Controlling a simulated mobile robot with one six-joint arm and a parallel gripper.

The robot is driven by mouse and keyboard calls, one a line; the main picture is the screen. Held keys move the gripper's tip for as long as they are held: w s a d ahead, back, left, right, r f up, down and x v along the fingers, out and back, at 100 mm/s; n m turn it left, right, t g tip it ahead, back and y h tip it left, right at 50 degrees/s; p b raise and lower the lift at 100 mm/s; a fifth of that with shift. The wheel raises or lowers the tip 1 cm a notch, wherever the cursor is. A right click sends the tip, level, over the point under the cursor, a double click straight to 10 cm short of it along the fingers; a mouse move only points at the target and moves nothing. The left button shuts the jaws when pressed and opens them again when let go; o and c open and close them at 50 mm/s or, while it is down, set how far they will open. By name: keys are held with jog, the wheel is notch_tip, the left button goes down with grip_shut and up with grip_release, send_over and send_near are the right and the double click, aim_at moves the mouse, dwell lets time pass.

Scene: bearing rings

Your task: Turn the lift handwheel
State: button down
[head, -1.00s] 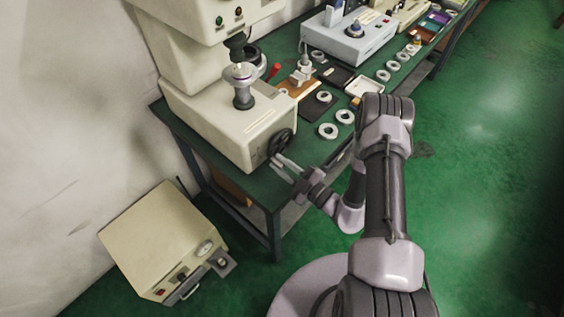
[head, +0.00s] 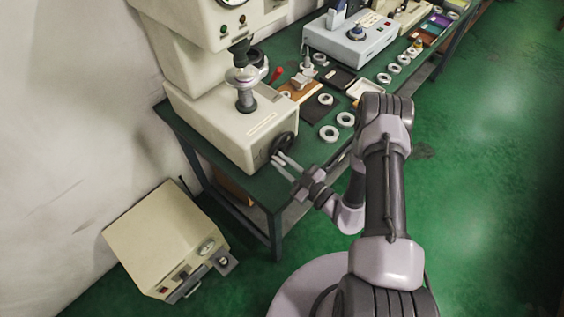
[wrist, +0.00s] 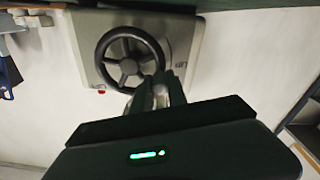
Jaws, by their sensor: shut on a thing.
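The lift handwheel (head: 284,143) is a dark spoked wheel on the right-hand face of the cream testing machine (head: 232,122). My gripper (head: 279,159) is at the lower edge of the wheel. In the wrist view my gripper (wrist: 160,90) is shut on a light piece at the wheel's lower right rim, which looks like its handle. The fingers mostly hide this piece.
The green bench (head: 268,187) holds several bearing rings (head: 329,133) and a blue-grey instrument (head: 349,43) behind them. A cream box (head: 166,240) stands on the floor at lower left. The green floor at right is clear.

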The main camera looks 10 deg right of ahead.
jog(key=c, duration=1.3)
grip_release()
jog(key=p+v, duration=0.1)
jog(key=v, duration=1.6)
jog(key=shift+s+d+p, duration=0.2)
jog(key=shift+p, duration=0.15)
